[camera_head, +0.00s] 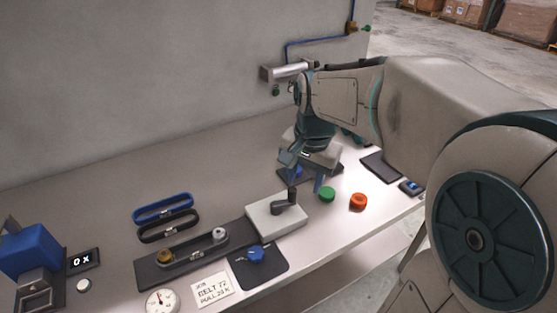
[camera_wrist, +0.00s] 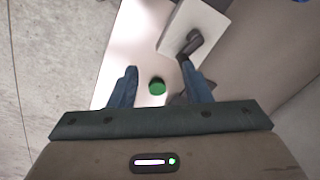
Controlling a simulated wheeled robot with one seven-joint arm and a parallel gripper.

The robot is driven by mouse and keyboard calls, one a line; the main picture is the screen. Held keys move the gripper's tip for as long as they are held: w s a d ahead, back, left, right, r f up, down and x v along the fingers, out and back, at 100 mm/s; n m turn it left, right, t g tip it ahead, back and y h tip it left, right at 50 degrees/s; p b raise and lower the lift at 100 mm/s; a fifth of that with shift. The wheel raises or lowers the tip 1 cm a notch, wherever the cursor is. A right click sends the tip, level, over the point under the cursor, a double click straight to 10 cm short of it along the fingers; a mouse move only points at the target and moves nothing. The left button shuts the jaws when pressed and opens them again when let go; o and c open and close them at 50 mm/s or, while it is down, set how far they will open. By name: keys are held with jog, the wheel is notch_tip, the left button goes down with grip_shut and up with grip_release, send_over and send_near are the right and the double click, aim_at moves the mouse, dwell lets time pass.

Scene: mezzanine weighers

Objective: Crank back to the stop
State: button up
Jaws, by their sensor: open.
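The dark crank (camera_head: 286,201) sits on a light block (camera_head: 278,222) at the end of a dark rail plate (camera_head: 190,262) on the bench. The crank also shows in the wrist view (camera_wrist: 189,44), on its block (camera_wrist: 184,20). My gripper (camera_head: 305,185) is open above the bench, just beyond and to the right of the crank. In the wrist view my two fingers (camera_wrist: 160,82) are spread, with the crank ahead of the right finger and nothing held. I cannot tell whether the crank is against a stop.
A green knob (camera_head: 327,194) and an orange knob (camera_head: 358,202) are close to the right. A blue knob (camera_head: 256,254) on a dark pad is nearer. Blue and black belts (camera_head: 163,208), a dial (camera_head: 161,301) and a sign (camera_head: 212,289) are to the left. The wall stands behind.

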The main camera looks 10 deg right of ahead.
aim_at(292, 189)
jog(key=w+m+g+p, duration=0.1)
jog(key=w+m, duration=0.5)
jog(key=w, duration=0.3)
notch_tip(292, 189, down, 14)
jog(key=shift+w+a+r+p, duration=0.1)
jog(key=shift+a+r+p, duration=0.1)
jog(key=shift+p, duration=0.2)
grip_shut()
